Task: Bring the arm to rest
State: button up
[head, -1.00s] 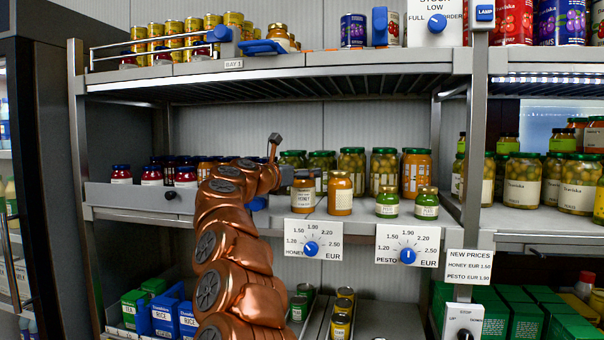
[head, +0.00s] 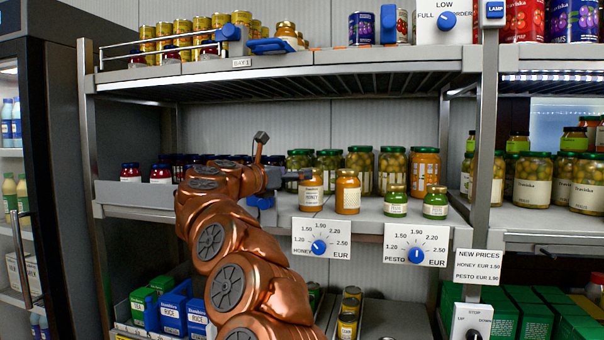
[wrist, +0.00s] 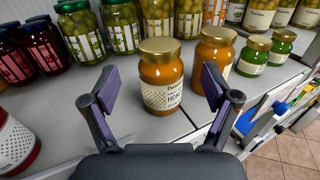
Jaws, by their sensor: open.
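My copper-coloured arm (head: 225,235) is bent up in front of the middle shelf in the head view. My gripper (head: 298,176) is at shelf height, pointing right at a labelled honey jar (head: 311,192). In the wrist view my gripper (wrist: 160,82) is open and empty, its two purple-padded fingers spread apart. The honey jar (wrist: 161,85) stands upright on the shelf beyond and between the fingers, with a gap at each side. Whether a fingertip touches it cannot be told.
A second honey jar (head: 348,194) and two green pesto jars (head: 396,201) stand to the right. Dark red jars (head: 160,174) are on the left. Price dials (head: 320,240) hang at the shelf front (head: 375,216). The upper shelf (head: 300,62) runs above my arm.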

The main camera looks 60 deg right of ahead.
jog(key=shift+w+a, duration=0.15)
jog(key=shift+a, duration=1.1)
jog(key=shift+w+a, duration=0.1)
jog(key=shift+a, duration=1.1)
